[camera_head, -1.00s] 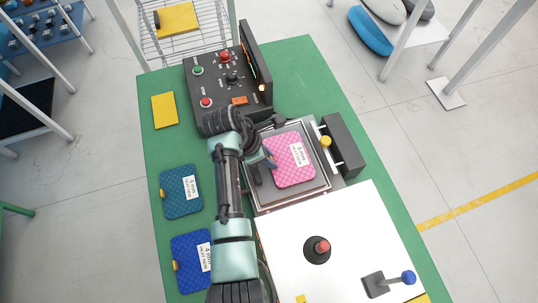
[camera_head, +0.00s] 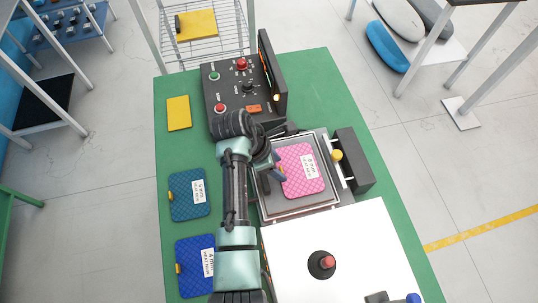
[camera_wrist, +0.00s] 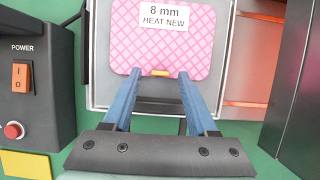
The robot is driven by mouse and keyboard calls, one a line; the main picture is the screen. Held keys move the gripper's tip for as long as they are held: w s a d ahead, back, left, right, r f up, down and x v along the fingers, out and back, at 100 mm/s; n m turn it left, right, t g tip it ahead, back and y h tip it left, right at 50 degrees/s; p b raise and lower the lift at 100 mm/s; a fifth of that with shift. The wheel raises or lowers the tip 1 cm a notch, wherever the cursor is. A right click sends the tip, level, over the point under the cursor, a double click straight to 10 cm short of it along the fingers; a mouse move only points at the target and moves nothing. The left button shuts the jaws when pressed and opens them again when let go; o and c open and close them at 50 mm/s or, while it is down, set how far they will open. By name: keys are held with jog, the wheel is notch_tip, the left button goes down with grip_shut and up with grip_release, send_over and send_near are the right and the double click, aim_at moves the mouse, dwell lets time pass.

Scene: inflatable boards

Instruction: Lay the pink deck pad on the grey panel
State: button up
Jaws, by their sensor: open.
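The pink deck pad (camera_head: 297,184) lies flat on the grey panel (camera_head: 325,200), with grey showing around it. In the head view my gripper (camera_head: 279,170) is at the pad's left edge. My arm hides part of the panel's left side.
A teal pad (camera_head: 188,202) and a blue pad (camera_head: 192,275) lie left of my arm on the green table. A black control box (camera_head: 232,95) stands behind the panel. A white surface with a red knob (camera_head: 328,263) is in front.

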jog(key=v, duration=1.1)
jog(key=w+r+m+t+y, duration=0.2)
jog(key=w+r+m+t, duration=0.55)
jog(key=r, duration=0.65)
jog(key=w+d+r+m+t+y, duration=0.1)
jog(key=w+r+m+t, duration=0.15)
jog(key=r, duration=0.65)
jog(key=w+d+r+m+t, duration=0.15)
jog(key=r+t, duration=0.25)
jog(key=r, duration=0.4)
jog(key=s+d+r+m+t, duration=0.1)
jog(key=s+r+m+t, duration=0.4)
jog(key=r, duration=0.9)
jog(key=s+d+r+m+t+y, duration=0.1)
jog(key=s+r+m+t, duration=0.4)
jog(key=s+r, duration=0.7)
jog(key=shift+s+r+t, duration=0.2)
jog(key=shift+r+t, duration=0.75)
jog(key=shift+t, duration=0.05)
